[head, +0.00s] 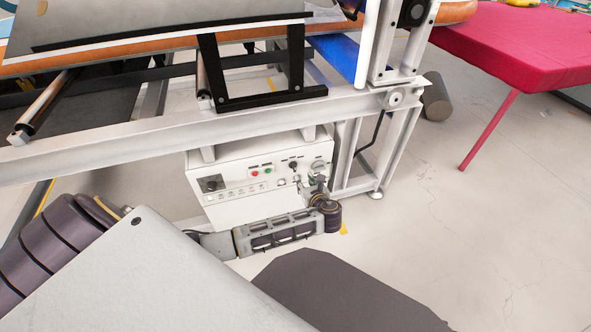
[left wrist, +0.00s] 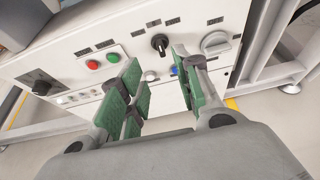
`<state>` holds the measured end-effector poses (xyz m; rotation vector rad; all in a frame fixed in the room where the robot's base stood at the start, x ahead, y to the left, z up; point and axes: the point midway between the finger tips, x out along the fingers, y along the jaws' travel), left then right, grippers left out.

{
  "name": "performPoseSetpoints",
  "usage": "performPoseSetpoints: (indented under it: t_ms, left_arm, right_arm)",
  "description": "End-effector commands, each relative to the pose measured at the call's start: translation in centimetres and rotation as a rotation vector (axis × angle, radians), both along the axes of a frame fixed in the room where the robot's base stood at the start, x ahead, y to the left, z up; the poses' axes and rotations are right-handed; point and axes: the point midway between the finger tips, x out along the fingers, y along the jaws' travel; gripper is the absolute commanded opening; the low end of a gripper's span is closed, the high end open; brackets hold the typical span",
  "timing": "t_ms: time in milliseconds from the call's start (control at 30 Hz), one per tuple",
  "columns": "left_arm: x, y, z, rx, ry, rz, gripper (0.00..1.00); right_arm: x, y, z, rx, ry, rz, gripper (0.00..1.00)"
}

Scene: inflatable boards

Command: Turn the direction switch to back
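A white control box (head: 228,205) stands under the machine frame, with its switch panel facing me. In the left wrist view a black rotary switch (left wrist: 160,43) sits on the panel, its pointer close to upright; which label marks direction is too small to read. A larger grey rotary knob (left wrist: 215,43) is to its right. A black knob on a dark plate (left wrist: 40,86) is at the far left. My left gripper (left wrist: 157,60) is open and empty, its green-padded fingers pointing at the panel just below the black switch. It covers part of the panel's right side in the head view (head: 312,188). My right gripper is out of view.
Red (left wrist: 92,65) and green (left wrist: 113,58) buttons sit left of the black switch. A row of small controls runs below, partly behind the fingers. A white frame leg (head: 350,160) stands right of the box. Open floor (head: 450,240) lies to the right.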

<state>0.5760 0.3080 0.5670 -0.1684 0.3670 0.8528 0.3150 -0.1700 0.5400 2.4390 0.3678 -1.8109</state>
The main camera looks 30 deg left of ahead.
Motion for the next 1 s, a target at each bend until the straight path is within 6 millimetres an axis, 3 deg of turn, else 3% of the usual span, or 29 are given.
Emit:
performPoseSetpoints:
  t_ms: [367,700,867,933,1000]
  left_arm:
    - [0.4,0.5,-0.3,-0.001,0.001,0.000,0.33]
    - [2.4,2.9,-1.7,0.001,0.000,0.002,0.33]
    - [3.5,4.2,-2.4,0.000,0.000,0.001,0.33]
    - [4.0,4.7,-2.8,0.000,0.000,0.000,0.33]
    - [4.5,5.3,-3.1,0.000,0.000,0.001,0.33]
  right_arm:
    - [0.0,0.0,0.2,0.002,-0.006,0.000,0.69]
    - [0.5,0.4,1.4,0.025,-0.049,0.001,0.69]
    - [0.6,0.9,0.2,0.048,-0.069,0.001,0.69]
    - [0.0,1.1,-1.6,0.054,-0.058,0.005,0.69]
    - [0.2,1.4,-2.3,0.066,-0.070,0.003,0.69]
